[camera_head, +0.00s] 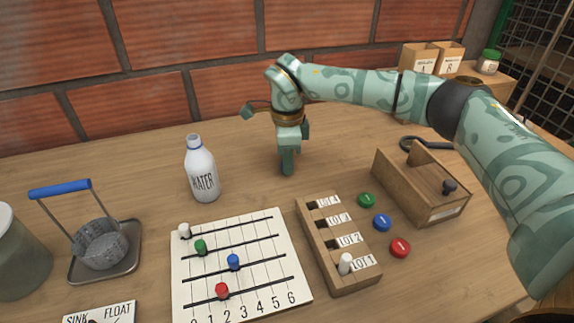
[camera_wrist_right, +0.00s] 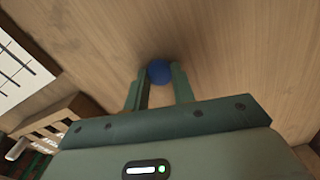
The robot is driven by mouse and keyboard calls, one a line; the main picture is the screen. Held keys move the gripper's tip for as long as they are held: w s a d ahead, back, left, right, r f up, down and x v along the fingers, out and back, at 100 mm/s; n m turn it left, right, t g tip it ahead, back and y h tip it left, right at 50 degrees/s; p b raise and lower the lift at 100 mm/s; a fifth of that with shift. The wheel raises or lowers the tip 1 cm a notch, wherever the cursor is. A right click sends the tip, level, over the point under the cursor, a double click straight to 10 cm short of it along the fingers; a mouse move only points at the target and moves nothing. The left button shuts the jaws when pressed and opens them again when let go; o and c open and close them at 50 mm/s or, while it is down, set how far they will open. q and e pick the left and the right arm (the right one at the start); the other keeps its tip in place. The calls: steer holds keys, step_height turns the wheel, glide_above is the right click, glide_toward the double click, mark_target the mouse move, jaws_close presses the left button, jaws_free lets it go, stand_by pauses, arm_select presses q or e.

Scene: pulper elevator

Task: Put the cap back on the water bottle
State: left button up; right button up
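The white water bottle (camera_head: 202,174) labelled WATER stands upright on the table, left of my right gripper. Its neck top is pale, with no blue cap on it. My right gripper (camera_head: 287,168) points down at the table behind the slotted block. In the right wrist view a round blue thing, seemingly the cap (camera_wrist_right: 159,71), fills the gap between the fingertips of that gripper (camera_wrist_right: 160,75). The fingers look shut on it. In the head view the fingers hide it, and I cannot tell whether it touches the table. My left gripper is not in view.
A numbered bead board (camera_head: 286,219), a slotted wooden block (camera_head: 329,262) and green, blue (camera_head: 382,222) and red discs lie in front. A wooden box (camera_head: 421,193) stands right, a wire basket (camera_head: 99,246) left. The table between bottle and gripper is clear.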

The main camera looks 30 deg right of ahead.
steer(key=shift+r, duration=0.1)
steer(key=shift+c, duration=0.2)
